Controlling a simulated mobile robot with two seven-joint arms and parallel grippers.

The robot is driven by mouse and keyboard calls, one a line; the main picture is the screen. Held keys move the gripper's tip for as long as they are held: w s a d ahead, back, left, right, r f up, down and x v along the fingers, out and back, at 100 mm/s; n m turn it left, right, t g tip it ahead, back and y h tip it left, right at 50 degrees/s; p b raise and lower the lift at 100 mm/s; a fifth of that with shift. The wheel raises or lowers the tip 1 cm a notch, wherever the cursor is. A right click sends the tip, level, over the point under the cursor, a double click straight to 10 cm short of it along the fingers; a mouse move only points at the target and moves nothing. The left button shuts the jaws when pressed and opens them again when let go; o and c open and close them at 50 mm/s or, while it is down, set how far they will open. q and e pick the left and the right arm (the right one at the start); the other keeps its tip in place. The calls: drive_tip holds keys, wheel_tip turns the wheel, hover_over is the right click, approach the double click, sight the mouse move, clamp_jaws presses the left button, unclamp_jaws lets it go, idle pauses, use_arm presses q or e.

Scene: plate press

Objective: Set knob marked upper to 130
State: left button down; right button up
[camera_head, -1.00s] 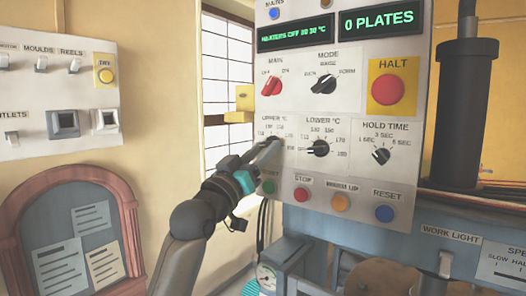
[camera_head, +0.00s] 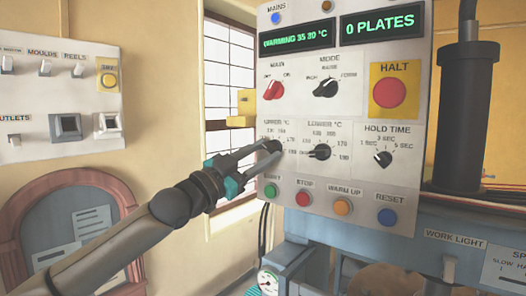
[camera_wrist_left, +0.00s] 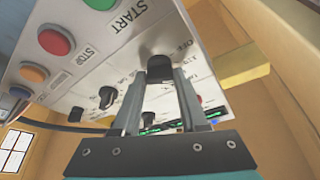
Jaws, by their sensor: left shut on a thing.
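The knob marked upper (camera_head: 273,146) is dark and round, at the left of the control panel's temperature row. My left gripper (camera_head: 264,150) reaches it from the lower left and is shut on it. In the left wrist view the black knob (camera_wrist_left: 160,67) sits between the two fingertips (camera_wrist_left: 163,80). The arm and fingers hide part of the dial, so I cannot read the knob's setting. The green display (camera_head: 297,39) reads about "WARMING 35 30 °C". My right gripper is not in view.
The lower temperature knob (camera_head: 320,151) is close to the right of the gripper. The green start button (camera_head: 270,190) and red stop button (camera_head: 303,198) are just below. A red HALT button (camera_head: 389,93) is at the upper right. A yellow block (camera_head: 240,121) juts out at the panel's left edge.

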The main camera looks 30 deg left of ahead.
use_arm(q)
drive_tip(key=m+g+p, duration=0.1)
drive_tip(key=m+p, duration=0.1)
drive_tip(key=m+h+p, duration=0.1)
drive_tip(key=m+p, duration=0.1)
drive_tip(key=m, duration=0.1)
drive_tip(key=r+m+g+h+p, duration=0.1)
drive_tip(key=m+p, duration=0.1)
drive_tip(key=p, duration=0.1)
drive_tip(key=shift+a+m+g, duration=0.2)
drive_tip(key=shift+m+g, duration=0.1)
drive_tip(key=shift+f+m+g+h+p, duration=0.15)
drive_tip(key=shift+m+g+h+p, duration=0.2)
drive_tip(key=shift+m+p, duration=0.8)
drive_tip(key=shift+c, duration=2.2)
unclamp_jaws()
drive_tip(key=shift+f, duration=0.1)
